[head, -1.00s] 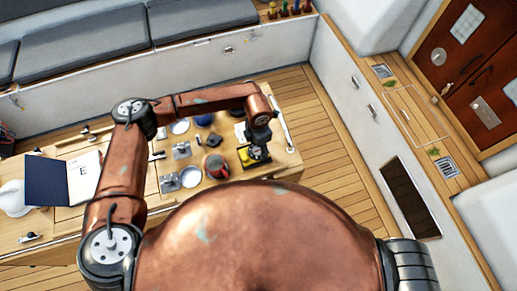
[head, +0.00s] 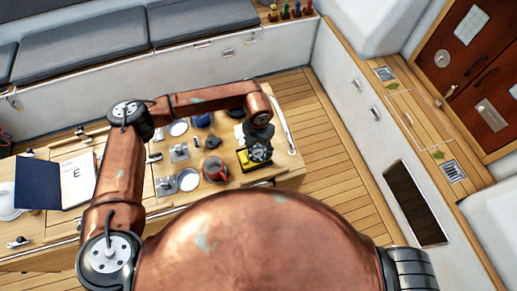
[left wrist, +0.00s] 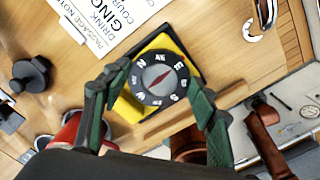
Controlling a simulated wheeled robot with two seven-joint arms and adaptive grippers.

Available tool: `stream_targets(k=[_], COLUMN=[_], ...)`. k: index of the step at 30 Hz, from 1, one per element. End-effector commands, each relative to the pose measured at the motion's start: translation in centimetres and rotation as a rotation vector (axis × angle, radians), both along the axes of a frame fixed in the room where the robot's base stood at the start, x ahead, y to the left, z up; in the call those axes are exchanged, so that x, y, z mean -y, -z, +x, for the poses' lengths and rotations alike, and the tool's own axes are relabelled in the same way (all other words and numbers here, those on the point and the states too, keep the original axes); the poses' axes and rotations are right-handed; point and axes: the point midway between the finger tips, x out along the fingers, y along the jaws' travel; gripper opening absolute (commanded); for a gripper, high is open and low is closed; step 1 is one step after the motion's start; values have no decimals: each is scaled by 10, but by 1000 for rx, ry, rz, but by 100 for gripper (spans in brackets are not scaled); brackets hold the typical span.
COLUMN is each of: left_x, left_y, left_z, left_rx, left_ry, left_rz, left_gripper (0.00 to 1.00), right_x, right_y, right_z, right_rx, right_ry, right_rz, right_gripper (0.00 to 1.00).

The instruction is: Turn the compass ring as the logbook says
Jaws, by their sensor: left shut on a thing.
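The compass has a yellow and black base, whose yellow part shows in the head view (head: 243,158). In the left wrist view its round black compass ring (left wrist: 138,80) carries white letters, with N at the left and E at the upper right. A red needle lies across its grey middle. My left gripper (left wrist: 156,80) is shut on the ring, with one green-black finger on each side. In the head view the left gripper (head: 259,155) hides most of the compass. The open logbook (head: 77,182) lies at the left, with one large letter that looks like an E.
A red mug (head: 214,168) stands just left of the compass. Metal dishes and small dark objects lie farther left. A printed sheet (left wrist: 105,25) lies beside the compass. A white handle (head: 283,128) lies near the table's right edge. Floor is clear beyond.

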Motion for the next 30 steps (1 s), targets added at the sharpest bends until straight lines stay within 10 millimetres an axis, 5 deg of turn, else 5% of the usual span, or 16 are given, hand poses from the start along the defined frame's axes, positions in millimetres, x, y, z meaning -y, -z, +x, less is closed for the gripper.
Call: stream_targets(k=[8, 9, 17, 30], left_x=[0, 0, 0, 1], left_y=[0, 0, 0, -16], left_z=[0, 0, 0, 2], left_rx=[1, 1, 0, 3], left_ry=[0, 0, 0, 1], left_rz=[-1, -1, 0, -2], left_gripper=[29, 54, 71, 71], right_x=[0, 0, 0, -2], right_y=[0, 0, 0, 0], right_z=[0, 0, 0, -1], right_rx=[0, 0, 0, 0], right_ry=[0, 0, 0, 1], right_rz=[0, 0, 0, 2], right_gripper=[71, 71, 71, 71])
